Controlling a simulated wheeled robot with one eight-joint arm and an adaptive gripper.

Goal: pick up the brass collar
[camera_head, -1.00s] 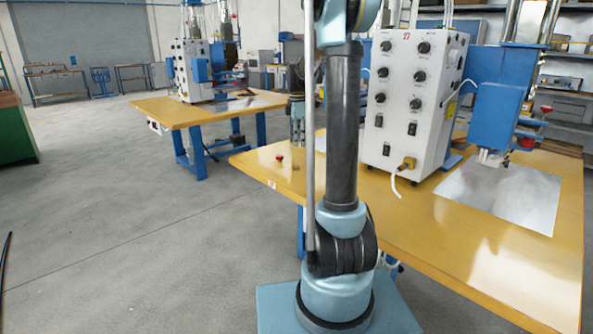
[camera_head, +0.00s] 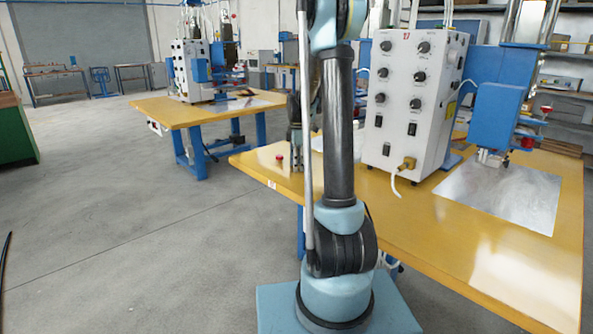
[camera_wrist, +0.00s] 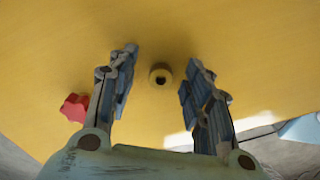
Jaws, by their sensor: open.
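The brass collar (camera_wrist: 160,69) is a small round ring with a dark hole, standing on the yellow table top (camera_wrist: 240,40). In the wrist view it sits between the two fingers of my gripper (camera_wrist: 160,75), apart from both. My gripper is open and empty. In the head view my gripper (camera_head: 296,160) points down at the table's left end, low over the surface. I cannot make out the collar there; my gripper seems to cover it.
A red knob-like piece (camera_wrist: 74,107) lies just outside the left finger; it also shows in the head view (camera_head: 279,158). A white control box (camera_head: 410,105) and blue welding machine (camera_head: 497,110) stand to the right. The near table surface is clear.

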